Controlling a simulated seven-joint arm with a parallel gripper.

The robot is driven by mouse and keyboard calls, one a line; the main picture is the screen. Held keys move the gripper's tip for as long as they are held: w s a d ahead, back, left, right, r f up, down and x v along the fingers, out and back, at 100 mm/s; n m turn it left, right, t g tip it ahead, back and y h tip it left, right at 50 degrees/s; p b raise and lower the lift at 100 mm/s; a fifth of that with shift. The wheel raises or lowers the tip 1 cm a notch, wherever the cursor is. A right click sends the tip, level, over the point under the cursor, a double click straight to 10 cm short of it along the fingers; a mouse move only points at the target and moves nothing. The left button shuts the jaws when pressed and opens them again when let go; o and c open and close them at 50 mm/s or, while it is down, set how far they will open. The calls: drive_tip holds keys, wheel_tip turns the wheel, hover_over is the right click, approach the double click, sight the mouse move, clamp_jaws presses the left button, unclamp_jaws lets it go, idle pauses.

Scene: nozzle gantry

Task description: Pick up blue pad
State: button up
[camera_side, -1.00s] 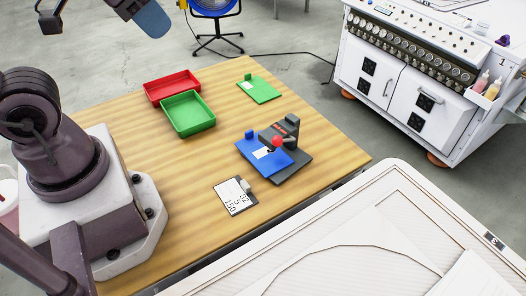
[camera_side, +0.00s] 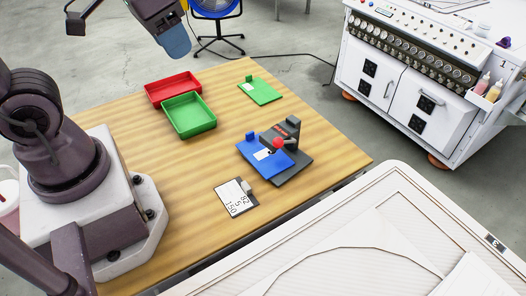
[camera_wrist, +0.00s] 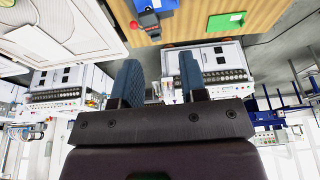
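The blue pad (camera_side: 270,158) lies flat on a dark grey base with a clamp (camera_side: 292,168), near the front right of the wooden table. It has a small raised blue tab at its back left corner and a white label. The clamp arm with a red knob (camera_side: 277,145) is over its right part. The blue pad also shows at the top edge of the wrist view (camera_wrist: 164,5), partly cut off. My gripper (camera_side: 176,42) hangs high above the back left of the table, well away from the pad. In the wrist view its two blue fingers (camera_wrist: 160,80) are apart with nothing between them.
A red tray (camera_side: 151,91) and a green tray (camera_side: 190,128) stand at the back left of the table. A green pad (camera_side: 265,93) lies at the back right. A white card with numbers (camera_side: 233,199) lies near the front edge. A white cabinet (camera_side: 425,85) stands beyond.

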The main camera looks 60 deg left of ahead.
drive_tip(key=w+a+f+g, duration=0.2)
drive_tip(key=w+f+g, duration=0.1)
drive_tip(key=w+f, duration=0.3)
hover_over(252, 131)
drive_tip(key=shift+g, duration=0.3)
wheel_tip(252, 131, down, 18)
drive_tip(key=shift+a+r, duration=0.1)
drive_tip(key=shift+f, duration=3)
clamp_jaws()
